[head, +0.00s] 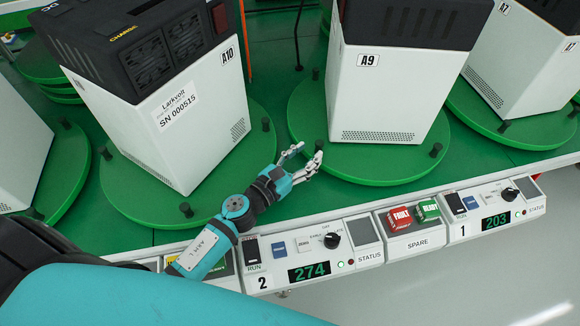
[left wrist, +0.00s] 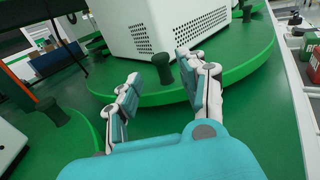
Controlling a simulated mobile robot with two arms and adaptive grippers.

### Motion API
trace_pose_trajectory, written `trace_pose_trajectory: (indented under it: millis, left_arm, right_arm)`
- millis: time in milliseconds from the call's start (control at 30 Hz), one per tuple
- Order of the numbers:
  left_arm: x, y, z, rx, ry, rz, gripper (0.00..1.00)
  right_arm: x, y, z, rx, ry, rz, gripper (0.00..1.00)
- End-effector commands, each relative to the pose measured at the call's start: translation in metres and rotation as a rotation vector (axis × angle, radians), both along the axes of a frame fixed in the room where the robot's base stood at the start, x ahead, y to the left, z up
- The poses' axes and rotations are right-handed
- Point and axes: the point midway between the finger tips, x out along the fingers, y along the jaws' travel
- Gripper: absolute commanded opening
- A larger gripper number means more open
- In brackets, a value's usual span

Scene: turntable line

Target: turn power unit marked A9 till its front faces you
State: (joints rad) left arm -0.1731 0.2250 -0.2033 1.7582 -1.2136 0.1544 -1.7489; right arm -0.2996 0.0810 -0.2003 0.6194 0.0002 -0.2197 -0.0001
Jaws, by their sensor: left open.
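The power unit marked A9 (head: 400,95) is a white box with a black top. It stands on a round green turntable (head: 305,108). Its near face shows the A9 label and a vent strip along the bottom. Black pegs stand on the turntable's rim, one (head: 437,150) at the near right. My left gripper (head: 310,152) is open at the rim's near left, by another peg. In the left wrist view, this peg (left wrist: 163,68) appears between the open fingers (left wrist: 155,78); contact cannot be told. Above it show the unit's vented white sides (left wrist: 170,25). My right gripper is out of view.
Unit A10 (head: 205,120) stands on the turntable to the left, close to my left forearm. Unit A7 (head: 520,65) stands at the right.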

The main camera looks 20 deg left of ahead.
Motion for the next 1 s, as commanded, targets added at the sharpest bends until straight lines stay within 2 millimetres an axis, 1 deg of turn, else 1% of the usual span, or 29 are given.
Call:
trace_pose_trajectory:
  millis: [33,100,200,300,467,733,867,1000]
  left_arm:
    - [-0.013,0.005,-0.002,-0.002,0.004,0.001,0.42]
    - [-0.026,0.011,-0.001,0.000,0.003,0.002,0.42]
    - [-0.043,0.017,-0.001,-0.001,0.003,0.003,0.42]
    - [-0.055,0.023,-0.001,0.000,0.002,0.002,0.42]
    - [-0.064,0.027,0.000,0.001,0.001,0.002,0.42]
    - [-0.065,0.027,0.000,0.001,0.000,0.001,0.42]
    - [-0.065,0.027,0.003,0.001,0.001,0.001,0.25]
    - [-0.065,0.027,0.016,-0.001,0.000,0.002,0.07]
  right_arm:
    - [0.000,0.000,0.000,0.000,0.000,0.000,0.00]
    - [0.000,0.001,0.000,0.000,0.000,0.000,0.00]
    - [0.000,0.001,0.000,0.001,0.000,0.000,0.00]
    - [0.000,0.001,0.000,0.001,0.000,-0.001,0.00]
    - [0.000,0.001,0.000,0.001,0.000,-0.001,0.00]
    - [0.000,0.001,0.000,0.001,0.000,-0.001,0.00]
    - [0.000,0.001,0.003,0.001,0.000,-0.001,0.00]
    - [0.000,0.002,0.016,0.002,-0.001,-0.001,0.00]
